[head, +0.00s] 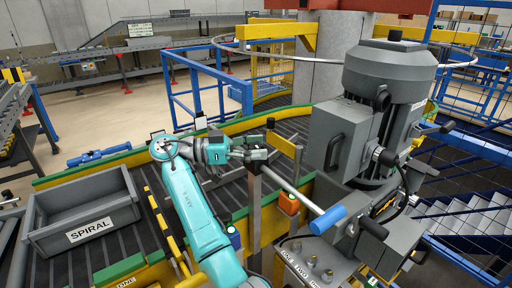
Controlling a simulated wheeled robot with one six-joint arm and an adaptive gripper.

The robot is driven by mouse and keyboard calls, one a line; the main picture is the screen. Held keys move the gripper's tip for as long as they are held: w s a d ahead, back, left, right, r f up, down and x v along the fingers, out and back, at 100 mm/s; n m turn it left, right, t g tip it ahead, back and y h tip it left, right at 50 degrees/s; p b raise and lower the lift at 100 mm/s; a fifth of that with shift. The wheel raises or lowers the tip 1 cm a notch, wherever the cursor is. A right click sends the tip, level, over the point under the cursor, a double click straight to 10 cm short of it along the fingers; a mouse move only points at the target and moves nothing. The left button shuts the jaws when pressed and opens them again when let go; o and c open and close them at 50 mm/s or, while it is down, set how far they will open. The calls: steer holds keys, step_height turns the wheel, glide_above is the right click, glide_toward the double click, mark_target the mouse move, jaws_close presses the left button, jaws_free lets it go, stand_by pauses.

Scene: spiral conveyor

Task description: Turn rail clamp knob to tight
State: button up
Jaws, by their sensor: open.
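My teal arm reaches up from the bottom centre, and my gripper (258,154) points right at the top of a grey upright post (254,205). The gripper is open; its dark fingers are small and overlap the dark parts around the post top. A small black knob (270,122) stands just above and right of the fingers, by a yellow bar (284,145). I cannot tell whether this is the rail clamp knob, nor whether the fingers touch anything. No tight mark is readable.
A large grey motor unit (385,100) stands close on the right. A grey bin labelled SPIRAL (85,212) sits on the conveyor (115,262) at left. An orange box (289,203) is right of the post. Blue railings (205,90) stand behind.

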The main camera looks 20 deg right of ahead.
mark_target(256, 145)
step_height(256, 145, up, 10)
stand_by(0.5)
stand_by(0.3)
